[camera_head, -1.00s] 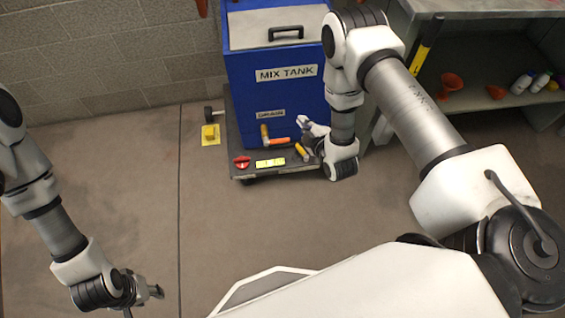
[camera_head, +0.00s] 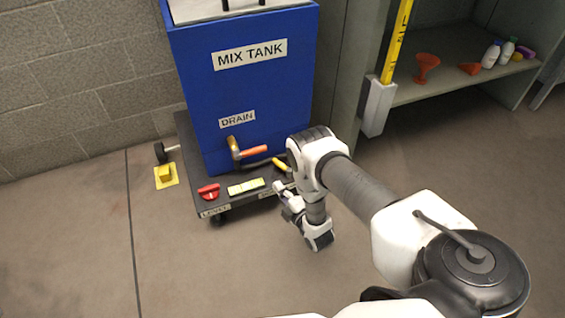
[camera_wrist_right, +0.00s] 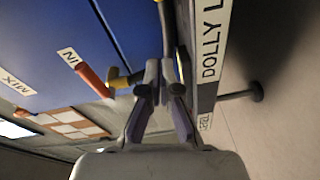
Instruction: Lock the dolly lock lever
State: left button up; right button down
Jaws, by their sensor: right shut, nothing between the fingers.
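The dolly (camera_head: 190,150) is a dark low platform under the blue mix tank (camera_head: 245,80). A yellow-handled lever (camera_head: 282,165), which looks like the dolly lock lever, is at its front right corner, partly hidden by my right arm. My right gripper (camera_head: 281,188) is shut and empty at the dolly's front edge, just below the lever in the head view. In the right wrist view the closed fingers (camera_wrist_right: 160,72) are in front of a sliver of yellow, next to a "DOLLY L" label (camera_wrist_right: 211,50). I cannot tell whether they touch the lever. My left gripper is out of view.
An orange-handled drain valve (camera_head: 250,152) sticks out from the tank near the lever. A yellow floor block (camera_head: 166,175) is at left, a shelf (camera_head: 440,88) at right. The front floor is clear.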

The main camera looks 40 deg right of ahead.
aim_at(276, 164)
jog(key=w+b, duration=0.1)
jog(key=w, duration=0.1)
jog(key=w+b, duration=0.1)
jog(key=w, duration=0.1)
jog(key=w+f+b, duration=0.1)
jog(key=w, duration=0.1)
jog(key=shift+d, duration=0.2)
jog(key=d+b, duration=0.1)
jog(key=d, duration=0.1)
jog(key=w+d+b, duration=0.1)
jog(key=shift+d+f, duration=0.15)
jog(key=shift+d, duration=0.25)
jog(key=shift+w+h, duration=0.1)
jog(key=shift+h, duration=0.2)
jog(key=shift+w+m+h+p, duration=0.15)
jog(key=shift+m+h+p, duration=0.25)
jog(key=shift+m, duration=0.1)
jog(key=shift+w+d+r+m+g+h, duration=0.15)
jog(key=shift+m+h, duration=0.25)
jog(key=shift+h, duration=0.2)
jog(key=shift+w+d+r+m+g+h, duration=0.15)
jog(key=shift+m+h, duration=0.25)
jog(key=shift+h, duration=0.2)
jog(key=shift+d+p, duration=0.3)
jog(key=shift+p, duration=0.4)
jog(key=shift+w+f, duration=0.1)
jog(key=shift+f, duration=0.15)
